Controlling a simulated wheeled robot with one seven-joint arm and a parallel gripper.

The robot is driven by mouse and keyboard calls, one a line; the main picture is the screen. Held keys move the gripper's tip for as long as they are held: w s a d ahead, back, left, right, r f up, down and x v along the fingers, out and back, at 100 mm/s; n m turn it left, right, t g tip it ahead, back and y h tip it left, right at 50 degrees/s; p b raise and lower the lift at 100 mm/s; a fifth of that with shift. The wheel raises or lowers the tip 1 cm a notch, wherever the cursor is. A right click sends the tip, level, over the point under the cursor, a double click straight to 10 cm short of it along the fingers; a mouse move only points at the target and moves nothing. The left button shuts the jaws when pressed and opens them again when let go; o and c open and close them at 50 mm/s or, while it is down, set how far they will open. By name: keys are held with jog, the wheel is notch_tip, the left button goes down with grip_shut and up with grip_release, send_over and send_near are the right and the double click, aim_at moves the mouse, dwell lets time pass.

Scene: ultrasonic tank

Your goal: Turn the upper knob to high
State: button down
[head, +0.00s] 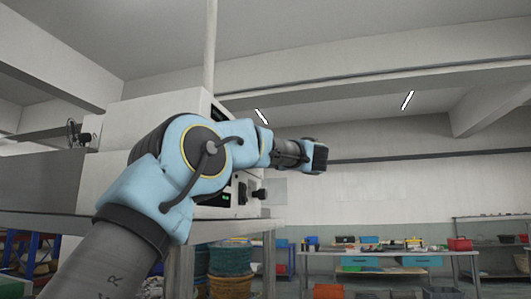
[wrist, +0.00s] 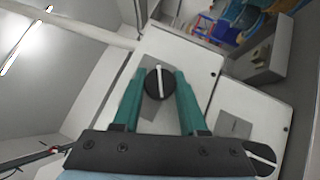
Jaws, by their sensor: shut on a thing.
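The upper knob (wrist: 153,84) is round and black with a white pointer line, on a pale panel in the wrist view. My gripper (wrist: 160,74) has its two green fingers on either side of this knob and is shut on it. The pointer line runs nearly up and down in the wrist view, roughly along the fingers. A second black knob (wrist: 262,154) is at the lower right, partly hidden by my gripper's base. In the head view my gripper (head: 314,157) is in front of the machine; its fingers and the upper knob cannot be made out there.
The white machine (head: 110,150) stands on a table, with a lit green display (head: 226,198) and a black knob (head: 259,193) low on its front. Shelves with bins and a workbench (head: 400,253) stand farther back. A grey box (wrist: 268,58) juts out beside the panel.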

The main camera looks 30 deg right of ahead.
dwell(0.4)
jog(key=shift+c, duration=2.2)
grip_release()
jog(key=shift+s+d+f+b, duration=0.1)
jog(key=shift+s+f+b, duration=0.2)
jog(key=shift+s, duration=0.2)
jog(key=b+v, duration=0.4)
jog(key=v, duration=0.5)
jog(key=shift+s, duration=0.4)
jog(key=shift+s+r, duration=0.1)
